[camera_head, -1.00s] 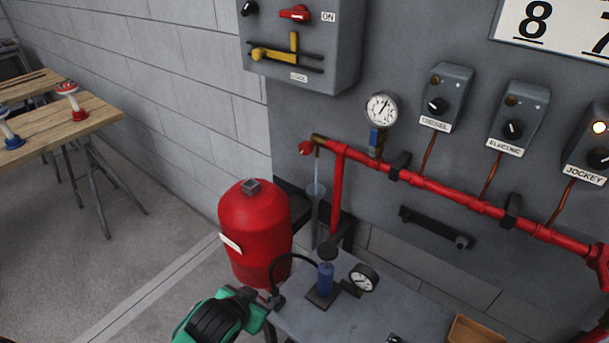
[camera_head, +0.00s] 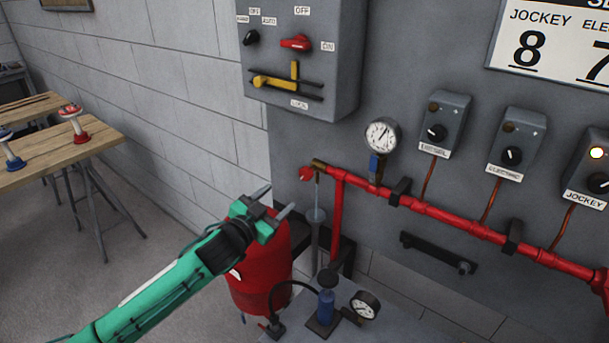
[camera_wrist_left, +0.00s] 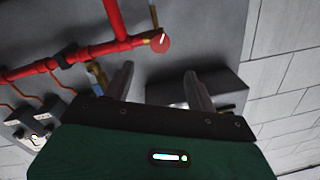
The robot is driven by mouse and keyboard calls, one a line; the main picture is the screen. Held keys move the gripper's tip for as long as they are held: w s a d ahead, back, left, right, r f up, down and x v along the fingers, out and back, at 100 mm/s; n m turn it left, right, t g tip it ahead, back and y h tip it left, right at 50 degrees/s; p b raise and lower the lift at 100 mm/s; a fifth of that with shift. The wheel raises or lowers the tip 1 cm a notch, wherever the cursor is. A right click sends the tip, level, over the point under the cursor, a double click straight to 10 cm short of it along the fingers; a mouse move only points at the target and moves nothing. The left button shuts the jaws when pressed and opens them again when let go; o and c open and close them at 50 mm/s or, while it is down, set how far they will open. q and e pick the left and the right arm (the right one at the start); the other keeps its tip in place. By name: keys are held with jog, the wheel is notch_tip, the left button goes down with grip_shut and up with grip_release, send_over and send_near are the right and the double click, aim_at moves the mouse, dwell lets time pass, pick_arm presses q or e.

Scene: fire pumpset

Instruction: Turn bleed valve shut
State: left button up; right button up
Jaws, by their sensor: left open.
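The bleed valve is a small red knob (camera_head: 305,174) at the left end of the red pipe (camera_head: 440,214), beside a brass fitting (camera_head: 319,166). A thin stream runs down from the fitting into a grey funnel (camera_head: 316,215). In the left wrist view the red knob (camera_wrist_left: 159,42) shows a pale line on its face, above and between the fingers. My left gripper (camera_head: 272,200) is open and empty, in front of the red tank, left of and below the knob, not touching it. Its fingers also show in the left wrist view (camera_wrist_left: 157,90). My right gripper is not seen.
A red tank (camera_head: 258,280) stands under the left arm. A grey control box (camera_head: 300,75) hangs above the pipe, and a pressure gauge (camera_head: 381,134) sits right of the knob. A bench with a blue hand pump (camera_head: 326,305) is below.

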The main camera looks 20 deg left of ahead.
aim_at(304, 176)
pick_arm(q)
jog(key=p+x, duration=0.3)
jog(key=x, duration=0.9)
jog(key=shift+r, duration=0.1)
jog(key=shift+w+d+p, duration=0.25)
jog(key=shift+w+p, duration=0.05)
jog(key=shift+w, duration=0.35)
jog(key=c, duration=1)
